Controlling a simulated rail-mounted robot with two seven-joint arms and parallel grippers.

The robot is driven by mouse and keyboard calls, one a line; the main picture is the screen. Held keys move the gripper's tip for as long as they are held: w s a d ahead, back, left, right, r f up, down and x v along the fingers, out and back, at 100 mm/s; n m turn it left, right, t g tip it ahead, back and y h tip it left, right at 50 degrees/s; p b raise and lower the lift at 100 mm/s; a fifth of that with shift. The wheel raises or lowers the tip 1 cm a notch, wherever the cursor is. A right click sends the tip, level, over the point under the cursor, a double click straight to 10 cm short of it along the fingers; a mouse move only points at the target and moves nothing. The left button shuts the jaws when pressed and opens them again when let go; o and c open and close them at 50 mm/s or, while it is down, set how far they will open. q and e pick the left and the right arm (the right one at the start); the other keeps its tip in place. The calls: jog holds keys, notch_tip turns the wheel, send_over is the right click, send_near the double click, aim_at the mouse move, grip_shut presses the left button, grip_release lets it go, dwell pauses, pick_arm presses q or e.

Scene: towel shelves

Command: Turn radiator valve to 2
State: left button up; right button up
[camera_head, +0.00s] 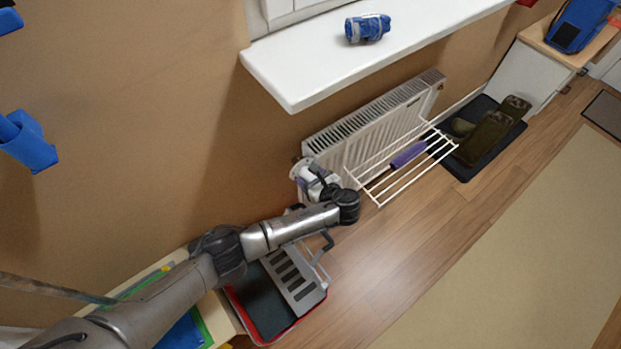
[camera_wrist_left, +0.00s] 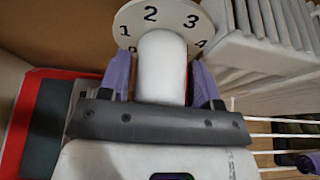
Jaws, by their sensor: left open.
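The radiator valve shows in the left wrist view as a white rounded knob (camera_wrist_left: 162,62) in front of a white round dial (camera_wrist_left: 170,12) with black numbers. The 2 stands at the top left of centre, the 1 at the left, and the 3 and 4 to the right. My left gripper (camera_wrist_left: 160,78) is open, with one purple finger on each side of the knob; I cannot tell whether they touch it. In the head view my left gripper (camera_head: 318,184) is at the near end of the white radiator (camera_head: 375,130), largely hiding the valve. My right gripper is not in view.
A white wire rack (camera_head: 440,148) with a purple item juts from the radiator. A white windowsill (camera_head: 300,82) hangs above it. Dark boots (camera_head: 484,138) stand on a black mat farther along. A red-edged tray (camera_head: 296,322) lies below my left arm. The floor at the right is open.

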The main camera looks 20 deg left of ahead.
pick_arm(q)
jog(key=shift+c, duration=0.4)
jog(key=c, duration=0.5)
jog(key=shift+c, duration=0.2)
